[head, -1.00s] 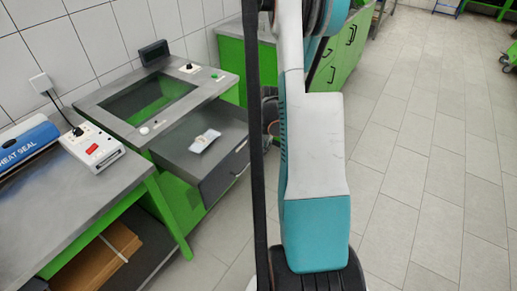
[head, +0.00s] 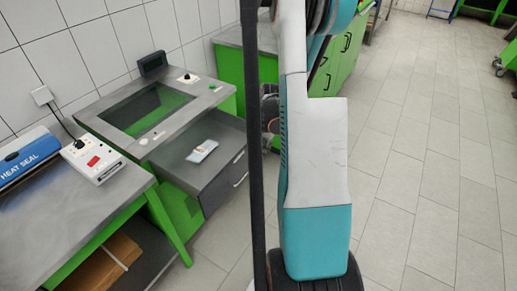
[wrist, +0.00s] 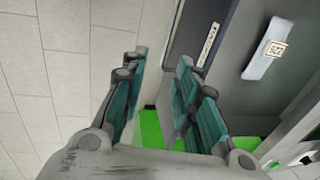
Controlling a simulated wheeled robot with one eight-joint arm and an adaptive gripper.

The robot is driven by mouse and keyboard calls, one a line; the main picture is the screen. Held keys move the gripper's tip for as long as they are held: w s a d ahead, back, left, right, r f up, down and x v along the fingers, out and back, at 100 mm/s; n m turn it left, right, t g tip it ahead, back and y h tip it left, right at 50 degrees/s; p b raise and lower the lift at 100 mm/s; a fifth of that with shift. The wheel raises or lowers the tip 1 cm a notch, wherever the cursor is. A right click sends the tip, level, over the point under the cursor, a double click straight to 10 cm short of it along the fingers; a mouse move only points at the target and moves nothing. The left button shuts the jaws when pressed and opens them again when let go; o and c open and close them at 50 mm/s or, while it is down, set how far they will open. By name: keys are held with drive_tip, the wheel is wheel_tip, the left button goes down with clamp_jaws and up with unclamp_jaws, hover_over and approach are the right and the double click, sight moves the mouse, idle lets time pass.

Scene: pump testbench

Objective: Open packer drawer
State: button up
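The packer (head: 105,112) is a grey-topped green unit with a dark glass window at the left of the head view. Its grey drawer (head: 178,168) is pulled out, and a small white packet (head: 202,151) lies inside. The drawer's dark front with a light handle (head: 239,165) faces right. In the wrist view the drawer front (wrist: 192,30), handle (wrist: 208,45) and packet (wrist: 268,50) show at upper right. My gripper (wrist: 163,68) is open and empty, with its fingers apart beside the drawer front and not around the handle. My arm hides much of the gripper in the head view.
A bench (head: 75,210) with a blue heat sealer (head: 28,160) and a white control box (head: 92,162) stands at lower left. Green cabinets (head: 335,70) stand behind my arm. The tiled floor (head: 420,170) at right is clear.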

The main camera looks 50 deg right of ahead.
drive_tip(key=shift+s+r+p, duration=0.2)
drive_tip(key=shift+r+p, duration=0.3)
drive_tip(key=shift+r, duration=0.4)
drive_tip(key=shift+s+r+p, duration=0.15)
drive_tip(key=shift+r+p, duration=0.3)
drive_tip(key=shift+r, duration=0.4)
drive_tip(key=shift+f, duration=0.1)
wheel_tip(320, 180, up, 12)
drive_tip(key=s, duration=0.2)
drive_tip(key=shift+s+d, duration=0.1)
